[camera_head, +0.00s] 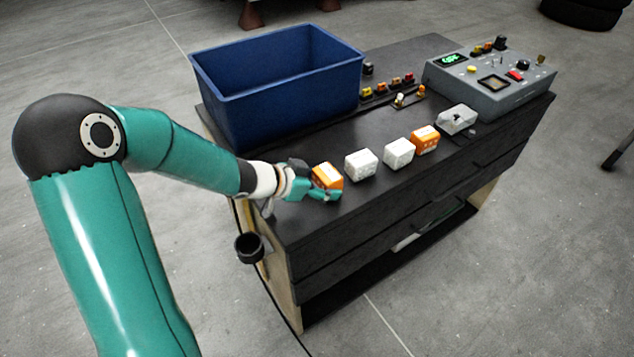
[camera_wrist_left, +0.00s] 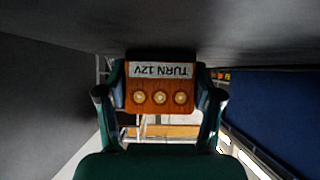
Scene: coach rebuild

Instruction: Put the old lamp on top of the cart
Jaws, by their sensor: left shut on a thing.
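My left gripper (camera_head: 312,187) is shut on an orange lamp block (camera_head: 327,177) at the near left end of the black cart top (camera_head: 300,222). In the left wrist view the orange lamp block (camera_wrist_left: 160,88) sits between both fingers. Its label reads "TURN 12V", upside down, above three round contacts. I cannot tell whether the block touches the cart top. To its right stand two white blocks (camera_head: 361,164) (camera_head: 398,153), a second orange block (camera_head: 425,139) and a grey-white fixture (camera_head: 457,119). My right gripper is not in view.
A blue open bin (camera_head: 280,85) stands on the cart behind my left gripper. A grey control box (camera_head: 490,80) stands at the right end. Small coloured parts (camera_head: 388,88) lie between them. A dark cup (camera_head: 249,248) hangs at the cart's left side.

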